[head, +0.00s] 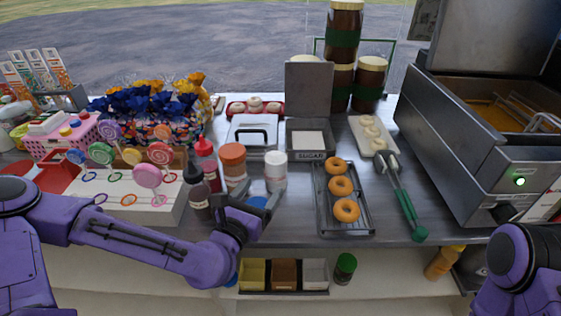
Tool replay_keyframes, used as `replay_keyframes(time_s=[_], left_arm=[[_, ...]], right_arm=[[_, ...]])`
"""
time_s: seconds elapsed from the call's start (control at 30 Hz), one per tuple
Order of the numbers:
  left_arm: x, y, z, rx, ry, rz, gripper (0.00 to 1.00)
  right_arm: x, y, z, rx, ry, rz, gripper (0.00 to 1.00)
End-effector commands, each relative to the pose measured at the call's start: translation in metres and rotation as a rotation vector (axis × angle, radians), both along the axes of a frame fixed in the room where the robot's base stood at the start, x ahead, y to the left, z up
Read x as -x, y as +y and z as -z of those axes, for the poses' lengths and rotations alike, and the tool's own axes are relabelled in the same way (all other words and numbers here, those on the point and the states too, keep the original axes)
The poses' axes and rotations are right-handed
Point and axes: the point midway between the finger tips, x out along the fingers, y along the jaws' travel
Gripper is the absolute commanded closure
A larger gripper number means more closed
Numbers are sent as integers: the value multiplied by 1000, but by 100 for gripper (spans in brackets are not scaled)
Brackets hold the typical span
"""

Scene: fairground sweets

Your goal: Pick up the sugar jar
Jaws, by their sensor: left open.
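A white jar (276,172) with a white lid stands upright on the steel counter. It looks like the sugar jar, but I can read no label on it. A similar jar with an orange-brown lid (232,165) stands to its left. My left gripper (258,208) is open, in front of and just below the white jar in the head view, with nothing seen between its fingers. A blue round item (256,202) shows partly behind the fingers. My right gripper is out of view; only part of that arm shows at the right edge.
Squeeze bottles (197,188) stand left of the jars. A rack of donuts (325,220), green-handled tongs (405,200) and a fryer (470,165) are on the right.

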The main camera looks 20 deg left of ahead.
Motion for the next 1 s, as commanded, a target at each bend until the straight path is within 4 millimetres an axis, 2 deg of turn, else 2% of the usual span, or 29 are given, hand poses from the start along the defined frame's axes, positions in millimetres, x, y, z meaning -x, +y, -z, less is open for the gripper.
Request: replay_keyframes(time_s=[0.03, 0.17, 0.23, 0.43, 0.63, 0.73, 0.9, 0.93, 1.0], left_arm=[[-5, 0, 7, 1, -6, -2, 24], [-22, 0, 10, 1, -7, -6, 24], [-34, -1, -1, -2, -2, -7, 24], [-57, -5, -2, -1, 0, -5, 24], [-93, -11, -1, -1, -1, -4, 24], [-100, -12, 0, 0, 0, -2, 24], [-101, -12, 1, 1, -1, -2, 24], [-101, -12, 1, 1, -1, -2, 27], [-101, -12, 1, 0, -1, -2, 50]], right_arm=[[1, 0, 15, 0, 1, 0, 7], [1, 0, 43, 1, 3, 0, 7], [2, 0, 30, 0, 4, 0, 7], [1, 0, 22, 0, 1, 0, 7], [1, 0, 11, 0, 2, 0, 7], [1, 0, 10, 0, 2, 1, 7], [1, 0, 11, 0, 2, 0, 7], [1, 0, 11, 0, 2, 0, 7], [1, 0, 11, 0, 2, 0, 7]])
